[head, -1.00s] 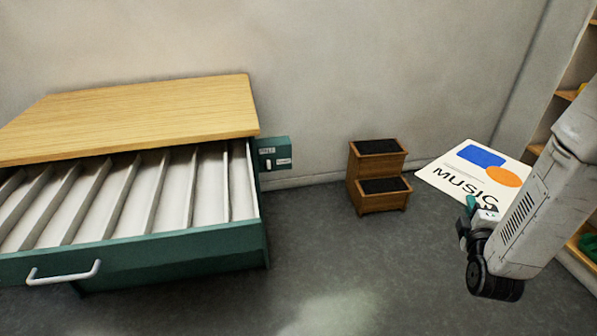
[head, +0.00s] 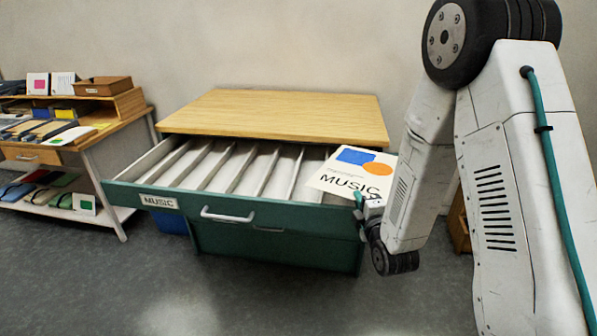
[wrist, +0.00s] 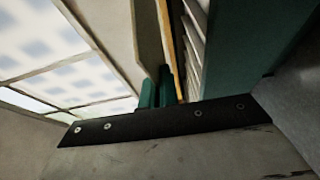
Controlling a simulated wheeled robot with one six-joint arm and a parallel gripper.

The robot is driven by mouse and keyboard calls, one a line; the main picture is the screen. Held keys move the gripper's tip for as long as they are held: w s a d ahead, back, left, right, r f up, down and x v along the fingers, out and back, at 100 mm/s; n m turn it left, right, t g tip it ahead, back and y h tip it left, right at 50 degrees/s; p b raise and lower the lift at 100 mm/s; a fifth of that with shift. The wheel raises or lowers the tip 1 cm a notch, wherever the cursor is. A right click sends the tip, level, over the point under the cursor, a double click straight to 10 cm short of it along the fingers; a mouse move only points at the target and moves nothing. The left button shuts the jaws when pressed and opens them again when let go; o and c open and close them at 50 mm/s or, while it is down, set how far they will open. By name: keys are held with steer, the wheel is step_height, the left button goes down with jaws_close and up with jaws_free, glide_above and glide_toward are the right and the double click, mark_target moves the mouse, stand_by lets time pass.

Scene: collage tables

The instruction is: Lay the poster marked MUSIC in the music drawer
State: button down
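The poster marked MUSIC (head: 335,181) is a cream sheet with a blue shape and an orange disc. My gripper (head: 362,201) is shut on its near right edge and holds it tilted over the right end of the open drawer. I cannot tell whether the sheet touches the drawer. The music drawer (head: 285,213) is pulled out of a green cabinet, with a MUSIC label and a pale handle on its front. Thin upright dividers split its pale inside. In the wrist view the green fingertips (wrist: 158,90) show close together; the sheet between them is hard to make out.
The cabinet's wooden top (head: 280,115) overhangs the drawer's back. A side table (head: 120,135) with papers and a wooden box (head: 102,87) stands at the left. A blue bin (head: 170,222) is partly hidden beneath the drawer. The floor in front is clear.

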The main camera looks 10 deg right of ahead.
mark_target(334, 179)
steer(key=a+r+y, duration=0.1)
steer(key=w+a+r+y, duration=0.1)
steer(key=r, duration=0.1)
steer(key=w+a+r+n+g, duration=0.1)
steer(key=shift+w+a+r+y, duration=0.15)
steer(key=shift+w+a+y, duration=0.1)
steer(key=shift+a+y, duration=0.15)
steer(key=r, duration=0.1)
steer(key=a+r+g+y, duration=0.1)
steer(key=r, duration=0.1)
steer(key=w+a+r+n+g+y, duration=0.1)
steer(key=shift+w+r, duration=0.1)
steer(key=shift+r, duration=0.25)
steer(key=w+f, duration=0.2)
steer(key=f, duration=0.1)
steer(key=w+d+f, duration=0.1)
steer(key=w+f, duration=0.1)
steer(key=f, duration=0.1)
steer(key=w+d+f, duration=0.1)
steer(key=w+f, duration=0.1)
steer(key=f, duration=0.1)
steer(key=shift+w, duration=0.25)
steer(key=shift+w+d+f, duration=0.1)
steer(key=shift+w+f, duration=0.2)
steer(key=shift+f, duration=0.2)
steer(key=shift+w+d+f, duration=0.1)
steer(key=shift+w+f, duration=0.15)
steer(key=shift+f, duration=0.25)
steer(key=c, duration=1.2)
jaws_free()
